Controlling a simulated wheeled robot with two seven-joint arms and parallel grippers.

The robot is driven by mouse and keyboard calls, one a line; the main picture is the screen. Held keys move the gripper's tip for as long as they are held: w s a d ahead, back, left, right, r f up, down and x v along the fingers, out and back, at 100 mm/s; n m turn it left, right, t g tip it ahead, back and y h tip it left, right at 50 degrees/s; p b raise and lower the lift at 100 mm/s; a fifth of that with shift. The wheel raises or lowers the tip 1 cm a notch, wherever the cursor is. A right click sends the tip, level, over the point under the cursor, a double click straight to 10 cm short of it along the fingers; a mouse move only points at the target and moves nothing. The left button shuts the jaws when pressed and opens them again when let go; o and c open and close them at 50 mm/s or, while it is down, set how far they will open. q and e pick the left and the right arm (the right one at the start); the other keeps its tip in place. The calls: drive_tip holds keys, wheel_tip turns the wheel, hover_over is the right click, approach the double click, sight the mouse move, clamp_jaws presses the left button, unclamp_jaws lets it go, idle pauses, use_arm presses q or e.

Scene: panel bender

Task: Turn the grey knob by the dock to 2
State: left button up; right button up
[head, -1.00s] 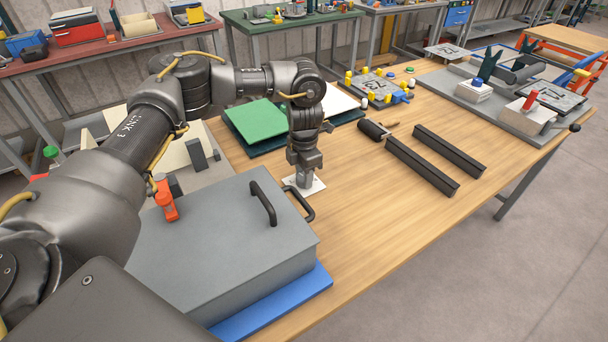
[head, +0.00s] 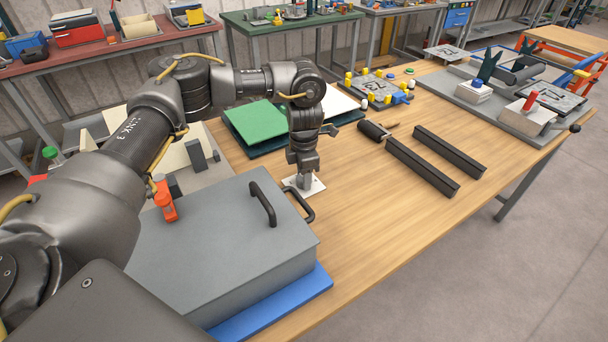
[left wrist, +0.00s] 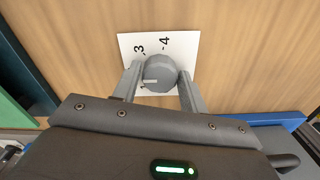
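The grey knob (left wrist: 160,72) sits on a white dial plate (left wrist: 186,48) in the left wrist view. A pale pointer line on the knob points to the left of that picture. The marks 3 and 4 show above the knob; the left finger covers part of the scale, and I cannot read a 2. My left gripper (left wrist: 161,80) has one finger on each side of the knob, close against it. In the head view my left gripper (head: 304,184) points straight down over the white plate (head: 315,187) and hides the knob. My right gripper is not in view.
A grey box (head: 220,245) with black handles stands on a blue base (head: 285,307) just in front of the gripper. Green plates (head: 258,122) lie behind it.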

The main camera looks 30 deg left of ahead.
use_arm(q)
drive_tip(key=shift+o, duration=1.4)
drive_tip(key=shift+r, duration=0.1)
wheel_tip(320, 180, up, 11)
drive_tip(key=shift+f, duration=0.2)
